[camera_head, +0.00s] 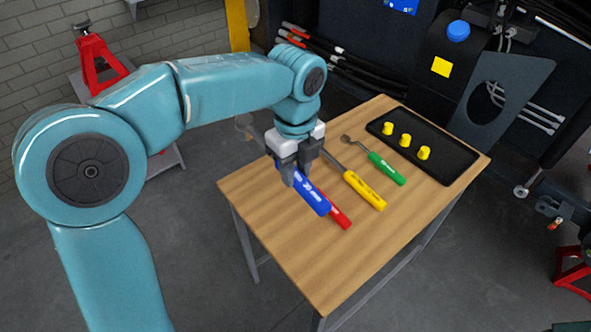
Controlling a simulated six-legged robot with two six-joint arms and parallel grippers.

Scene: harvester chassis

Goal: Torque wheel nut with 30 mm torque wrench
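The blue wrench (312,197), marked 30 on its handle, is in my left gripper (298,170), whose fingers stand on either side of the handle. The wrench looks a little above the table and covers part of the red wrench (338,215). Its metal end seems to stick out behind the gripper toward the far left, partly hidden. A yellow wrench (365,191) and a green wrench (387,169) lie on the table to the right. I cannot make out the wheel nut. My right gripper is not in view.
The wooden table (300,260) has clear room at its front. A black tray (450,152) holds three yellow caps (404,140). Dark machinery (440,50) stands behind on the right. Red stands (100,60) are at the far left and right edge.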

